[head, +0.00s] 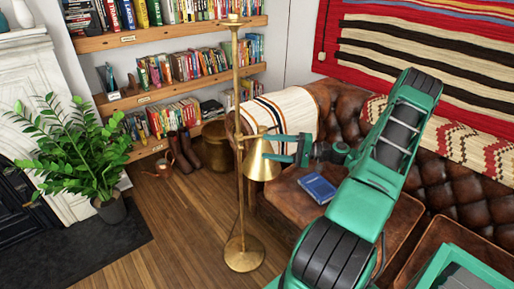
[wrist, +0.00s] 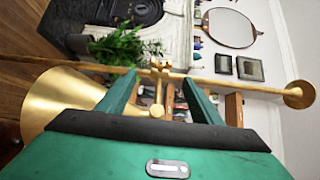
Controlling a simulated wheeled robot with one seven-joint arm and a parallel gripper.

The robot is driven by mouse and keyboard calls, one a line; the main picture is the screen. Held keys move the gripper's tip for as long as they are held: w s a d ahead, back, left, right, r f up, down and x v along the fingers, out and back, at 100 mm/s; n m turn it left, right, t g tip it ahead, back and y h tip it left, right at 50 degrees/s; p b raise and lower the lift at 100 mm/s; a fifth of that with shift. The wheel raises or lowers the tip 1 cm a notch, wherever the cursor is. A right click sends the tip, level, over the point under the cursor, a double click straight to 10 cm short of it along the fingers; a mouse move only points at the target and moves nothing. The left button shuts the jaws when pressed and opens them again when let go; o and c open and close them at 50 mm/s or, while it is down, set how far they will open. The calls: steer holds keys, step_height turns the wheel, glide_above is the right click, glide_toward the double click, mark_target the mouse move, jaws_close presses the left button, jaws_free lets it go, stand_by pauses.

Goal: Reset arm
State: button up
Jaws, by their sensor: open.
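My green arm reaches from the lower right over the brown leather sofa in the head view. My gripper (head: 276,148) is open at the brass floor lamp (head: 241,205), level with the top of its cone shade (head: 262,165). In the wrist view the two fingers of my gripper (wrist: 158,100) stand apart. The lamp's pole crosses just past the fingertips, and a small brass joint and knob (wrist: 157,98) show between the fingers. I cannot tell whether the fingers touch the lamp.
A brown leather sofa (head: 440,180) with a blue book (head: 317,188) on its seat is under my arm. Shelves of books (head: 180,35) stand behind the lamp. A potted plant (head: 110,211) stands at the left. Bare wooden floor (head: 175,225) lies between plant and lamp.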

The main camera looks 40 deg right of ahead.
steer(key=shift+v, duration=0.9)
steer(key=s+a+n+g+h, duration=0.4)
steer(key=s+a+g+h, duration=0.1)
steer(key=a+g, duration=0.55)
steer(key=s+a+r+h, duration=0.1)
steer(key=s+r+h, duration=0.1)
steer(key=s+r, duration=0.2)
steer(key=s+a+r+g+h, duration=0.1)
steer(key=s+r+h, duration=0.2)
steer(key=s, duration=0.7)
steer(key=s+a+r+m+g+h, duration=0.1)
steer(key=s+a+r+h, duration=0.1)
steer(key=s+r, duration=0.3)
steer(key=s, duration=0.3)
steer(key=shift+r, duration=0.4)
steer(key=shift+g, duration=0.25)
